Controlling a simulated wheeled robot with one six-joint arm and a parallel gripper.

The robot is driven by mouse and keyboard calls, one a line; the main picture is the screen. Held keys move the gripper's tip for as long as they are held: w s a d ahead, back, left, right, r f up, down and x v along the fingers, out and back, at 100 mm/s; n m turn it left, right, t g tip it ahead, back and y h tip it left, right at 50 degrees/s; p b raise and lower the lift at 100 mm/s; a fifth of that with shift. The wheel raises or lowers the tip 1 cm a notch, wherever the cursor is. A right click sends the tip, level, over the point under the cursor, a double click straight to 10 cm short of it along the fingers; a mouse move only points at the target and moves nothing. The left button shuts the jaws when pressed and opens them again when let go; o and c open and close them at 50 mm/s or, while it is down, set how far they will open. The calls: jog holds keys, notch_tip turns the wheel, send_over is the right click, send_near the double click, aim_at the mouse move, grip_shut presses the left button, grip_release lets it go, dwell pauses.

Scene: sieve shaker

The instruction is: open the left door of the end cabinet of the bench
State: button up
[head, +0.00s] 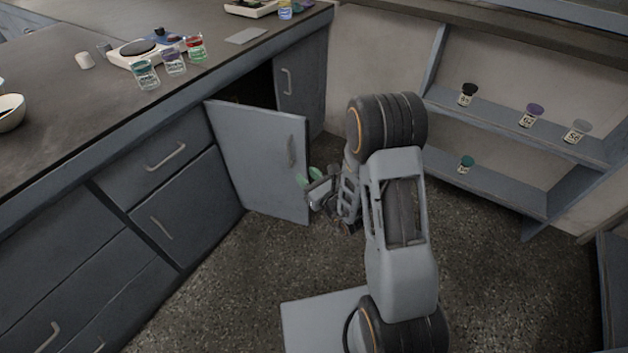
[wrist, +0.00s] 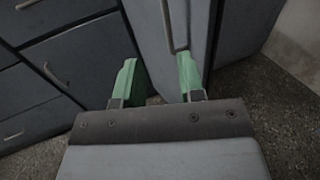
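The left door (head: 255,150) of the end cabinet stands partly open, swung out from the bench with a dark gap behind its top. Its bar handle (head: 291,151) is near the free edge. In the wrist view the door (wrist: 150,45) and its handle (wrist: 167,25) lie ahead of my gripper. My gripper (head: 309,177) is low beside the door's free edge, below the handle. In the wrist view its green fingers (wrist: 157,76) are apart with nothing held between them. I cannot tell whether a finger touches the door.
The shut right door (head: 300,80) is behind the open one. Drawers (head: 160,150) line the bench to the left. Jars (head: 146,75) and a scale (head: 140,52) stand on the bench top. A wall shelf (head: 500,115) with small jars is at right. Bare floor (head: 250,255) lies before the door.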

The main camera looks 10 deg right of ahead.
jog(key=shift+v, duration=1.35)
